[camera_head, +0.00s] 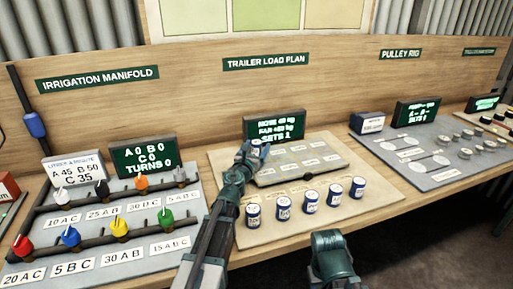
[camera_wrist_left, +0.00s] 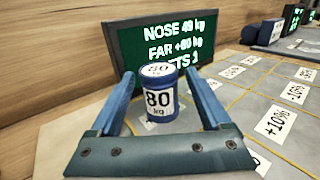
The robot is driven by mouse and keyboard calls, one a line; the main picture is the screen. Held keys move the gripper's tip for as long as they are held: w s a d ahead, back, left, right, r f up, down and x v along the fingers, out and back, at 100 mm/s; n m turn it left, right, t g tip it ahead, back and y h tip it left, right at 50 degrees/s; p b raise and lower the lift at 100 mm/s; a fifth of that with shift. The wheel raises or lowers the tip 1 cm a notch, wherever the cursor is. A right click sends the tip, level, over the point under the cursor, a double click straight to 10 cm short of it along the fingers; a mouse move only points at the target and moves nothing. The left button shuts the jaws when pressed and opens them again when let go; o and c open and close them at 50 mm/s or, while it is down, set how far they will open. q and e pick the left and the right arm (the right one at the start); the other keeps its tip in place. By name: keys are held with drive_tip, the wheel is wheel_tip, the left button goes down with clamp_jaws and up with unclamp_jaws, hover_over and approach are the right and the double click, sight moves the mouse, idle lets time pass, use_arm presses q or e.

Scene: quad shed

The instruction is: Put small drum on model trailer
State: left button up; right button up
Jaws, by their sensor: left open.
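A small blue-and-white drum marked 80 kg (camera_wrist_left: 160,100) is between the two blue fingers of my left gripper (camera_wrist_left: 163,97). The fingers are open, one on each side of it. In the head view the drum's top (camera_head: 256,143) shows at the tip of my left gripper (camera_head: 250,154). The model trailer is the grey bed with a grid and white labels (camera_head: 324,166), and the drum is at its left end. I cannot tell whether the drum touches the bed. Several other small drums (camera_head: 310,201) stand in a row in front of the trailer.
A green display (camera_head: 274,126) stands right behind the drum. The irrigation manifold board (camera_head: 105,225) with coloured valves lies to the left, and the pulley board (camera_head: 440,150) to the right. A wooden back panel (camera_head: 200,85) closes off the bench.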

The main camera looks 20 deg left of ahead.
use_arm(q)
drive_tip(key=s, duration=1.2)
drive_tip(key=shift+a+r, duration=0.1)
drive_tip(key=shift+a, duration=0.1)
